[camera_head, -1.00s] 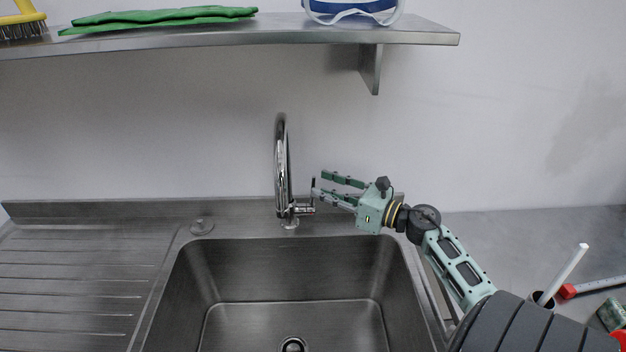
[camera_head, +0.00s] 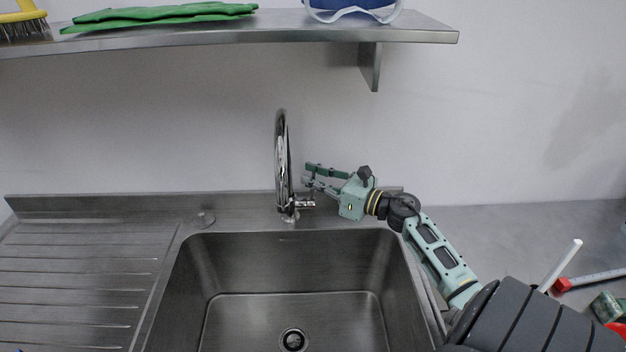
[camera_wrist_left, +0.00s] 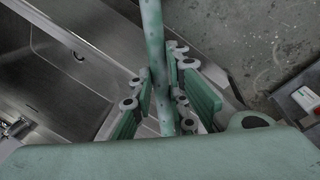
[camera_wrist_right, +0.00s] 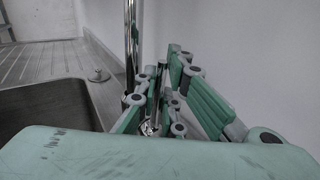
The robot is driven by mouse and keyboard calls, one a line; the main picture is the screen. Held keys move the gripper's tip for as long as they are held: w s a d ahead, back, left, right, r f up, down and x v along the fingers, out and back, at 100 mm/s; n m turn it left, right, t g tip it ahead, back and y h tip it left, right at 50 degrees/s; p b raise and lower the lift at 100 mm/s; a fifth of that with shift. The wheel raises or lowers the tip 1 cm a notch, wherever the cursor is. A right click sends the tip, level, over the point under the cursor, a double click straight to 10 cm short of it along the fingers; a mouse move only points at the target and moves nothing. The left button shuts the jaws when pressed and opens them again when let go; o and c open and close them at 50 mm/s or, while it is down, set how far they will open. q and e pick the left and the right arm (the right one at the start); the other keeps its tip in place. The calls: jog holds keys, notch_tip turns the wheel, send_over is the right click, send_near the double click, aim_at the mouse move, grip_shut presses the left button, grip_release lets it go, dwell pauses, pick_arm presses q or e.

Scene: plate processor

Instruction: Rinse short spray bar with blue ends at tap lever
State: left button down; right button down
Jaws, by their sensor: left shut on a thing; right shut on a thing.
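The spray bar (camera_wrist_left: 157,50), pale green and speckled with dark dots, stands between the fingers of my left gripper (camera_wrist_left: 165,90), which is shut on it. Its ends are hidden or out of the left wrist view, so I cannot see their colour. My left gripper is outside the head view. The chrome tap (camera_head: 282,160) stands behind the sink. My right gripper (camera_head: 308,175) is at the tap's right side, shut on the tap lever, which its fingers mostly hide. In the right wrist view the fingers close beside the tap column (camera_wrist_right: 132,50). I see no water running.
The sink (camera_head: 290,240) is empty, with a drain (camera_head: 293,340). A ribbed drainboard (camera_head: 80,270) lies left, clear. On the right counter are a white rod (camera_head: 563,262), a red-ended bar (camera_head: 590,281) and a green block (camera_head: 607,307). A shelf (camera_head: 230,33) hangs above.

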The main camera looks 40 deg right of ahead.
dwell(0.5)
pick_arm(q)
notch_tip(320, 180, down, 4)
jog(key=b, duration=0.3)
jog(key=shift+r+b, duration=0.15)
jog(key=shift+b, duration=0.25)
pick_arm(e)
jog(key=shift+s+a+f+n, duration=0.25)
jog(key=shift+f+n, duration=0.1)
jog(key=shift+n, duration=0.05)
jog(key=shift+s+a+r+n+t+b, duration=0.15)
jog(key=shift+r+n+t+b, duration=0.15)
jog(key=shift+b, duration=0.25)
pick_arm(q)
jog(key=shift+f, duration=0.5)
pick_arm(e)
jog(key=c, duration=1.8)
grip_release()
jog(key=shift+c, duration=0.2)
